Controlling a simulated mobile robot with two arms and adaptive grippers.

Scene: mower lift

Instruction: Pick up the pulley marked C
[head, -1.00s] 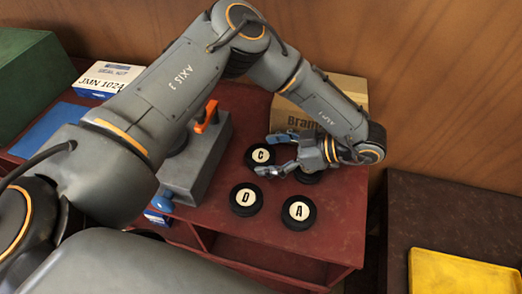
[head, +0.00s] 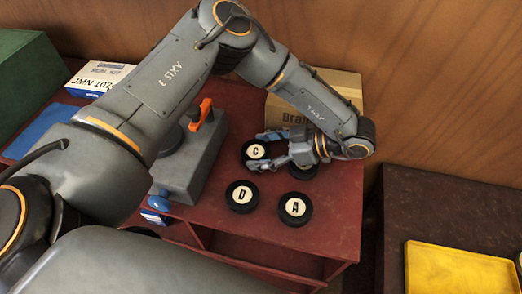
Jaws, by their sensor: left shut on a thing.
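The pulley marked C (head: 256,151) is a black disc with a cream label, at the back left of a group of pulleys on the red bench. My left gripper (head: 264,150) reaches it from the right, its fingers on either side, shut on it. I cannot tell whether the pulley is off the bench top. The pulley marked D (head: 242,196) and the pulley marked A (head: 295,208) lie in front. Another black pulley (head: 303,172) is partly hidden under my gripper. My right gripper is not in view.
The red bench (head: 328,215) has bare room at its right. A grey device with an orange lever (head: 203,113) stands left of the pulleys. A cardboard box (head: 343,85) is behind my arm.

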